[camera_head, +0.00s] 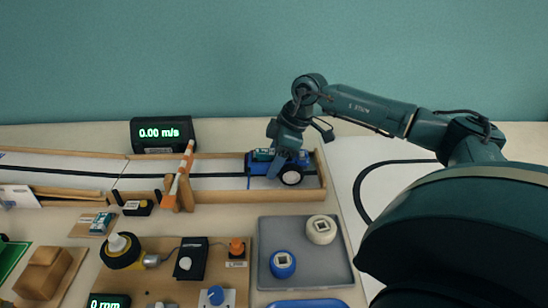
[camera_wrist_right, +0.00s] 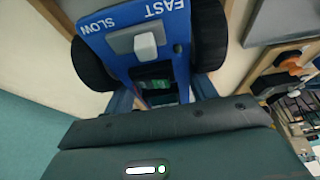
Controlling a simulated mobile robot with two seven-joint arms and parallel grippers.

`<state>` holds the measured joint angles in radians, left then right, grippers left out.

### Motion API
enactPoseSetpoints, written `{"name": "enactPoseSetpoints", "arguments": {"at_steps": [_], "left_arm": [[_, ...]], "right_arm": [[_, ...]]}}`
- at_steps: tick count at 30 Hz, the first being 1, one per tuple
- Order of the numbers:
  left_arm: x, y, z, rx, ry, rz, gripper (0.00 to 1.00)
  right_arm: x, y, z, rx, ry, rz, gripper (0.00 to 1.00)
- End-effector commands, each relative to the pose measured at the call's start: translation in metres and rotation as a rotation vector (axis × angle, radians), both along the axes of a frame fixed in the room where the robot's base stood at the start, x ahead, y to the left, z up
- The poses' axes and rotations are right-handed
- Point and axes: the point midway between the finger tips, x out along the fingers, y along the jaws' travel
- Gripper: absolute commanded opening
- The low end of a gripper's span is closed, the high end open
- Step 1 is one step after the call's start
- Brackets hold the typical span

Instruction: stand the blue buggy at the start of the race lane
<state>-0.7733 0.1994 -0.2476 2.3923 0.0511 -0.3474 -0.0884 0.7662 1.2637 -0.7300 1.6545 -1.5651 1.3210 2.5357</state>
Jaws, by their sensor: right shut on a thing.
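The blue buggy (camera_head: 257,168) is inside the right end of the race lane (camera_head: 215,184), a wood-walled track with a white floor and a black centre line. Its near white-hubbed wheel appears at floor level; whether it bears weight I cannot tell. My right gripper (camera_head: 278,162) comes down from above and is shut on the buggy. In the right wrist view the buggy's blue deck (camera_wrist_right: 118,62) shows a white slider between FAST and SLOW, with dark wheels either side, and the gripper (camera_wrist_right: 162,94) holds it. My left gripper is out of view.
An orange-and-white striped barrier (camera_head: 182,172) stands up at the lane, left of the buggy. A display (camera_head: 162,135) reading 0.00 m/s is behind the lane. A grey tray (camera_head: 330,262) with a blue and a white round piece lies in front.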

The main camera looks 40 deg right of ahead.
Motion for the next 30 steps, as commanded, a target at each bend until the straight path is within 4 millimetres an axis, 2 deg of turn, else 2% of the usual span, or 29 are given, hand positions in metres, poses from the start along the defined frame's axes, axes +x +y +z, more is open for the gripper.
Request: {"name": "enactPoseSetpoints", "arguments": {"at_steps": [30], "left_arm": [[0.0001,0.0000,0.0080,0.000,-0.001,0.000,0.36]], "right_arm": [[0.0000,0.0000,-0.0038,0.001,-0.001,0.000,0.40]]}}
